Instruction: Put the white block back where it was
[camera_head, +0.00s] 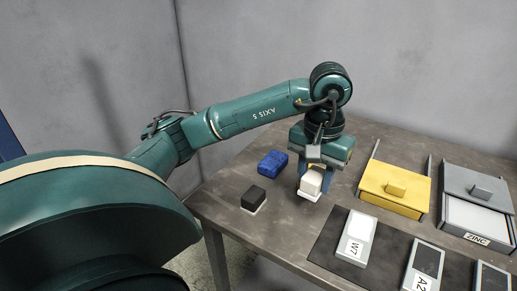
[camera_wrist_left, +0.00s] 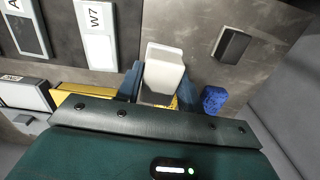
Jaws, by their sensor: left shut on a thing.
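The white block (camera_head: 311,184) is between the blue fingers of my left gripper (camera_head: 313,178), near the middle of the table. My left gripper is shut on it and points down. In the left wrist view the white block (camera_wrist_left: 164,70) shows between the two fingers (camera_wrist_left: 160,84). A pale lower edge shows under the block; I cannot tell whether it touches the table or hangs just above it. My right gripper is not in view.
A blue block (camera_head: 272,163) and a black block on a pale base (camera_head: 254,197) lie left of the gripper. A yellow drawer box (camera_head: 394,188) and a grey box labelled ZINC (camera_head: 478,200) stand right. A dark mat (camera_head: 326,243) holds labelled plates, including W7 (camera_head: 356,238).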

